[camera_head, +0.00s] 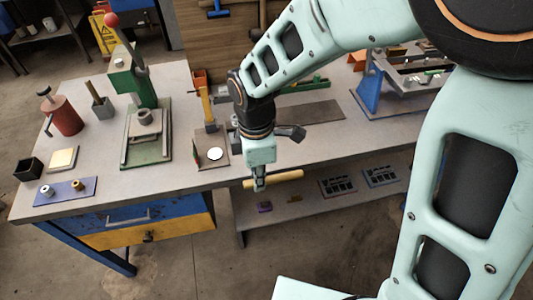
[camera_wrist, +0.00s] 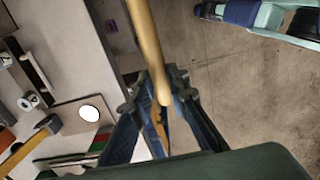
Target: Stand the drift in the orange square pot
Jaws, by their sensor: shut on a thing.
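The drift, a tan round rod (camera_head: 284,178), is held crosswise in my gripper (camera_head: 259,184), nearly level and off the front edge of the bench. In the wrist view the drift (camera_wrist: 146,35) runs from the top edge down between the fingers of my gripper (camera_wrist: 156,90), which are shut on it near one end. A small orange box-like thing (camera_head: 199,76), seemingly the orange square pot, stands at the back of the bench.
A dark square pot (camera_head: 27,170), a grey pot with a stick (camera_head: 103,108), a red can (camera_head: 66,118) and a green press (camera_head: 135,85) stand on the bench (camera_head: 185,180) at left. A plate with a white disc (camera_head: 214,153) lies near the gripper. A lower shelf (camera_head: 300,208) holds small parts.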

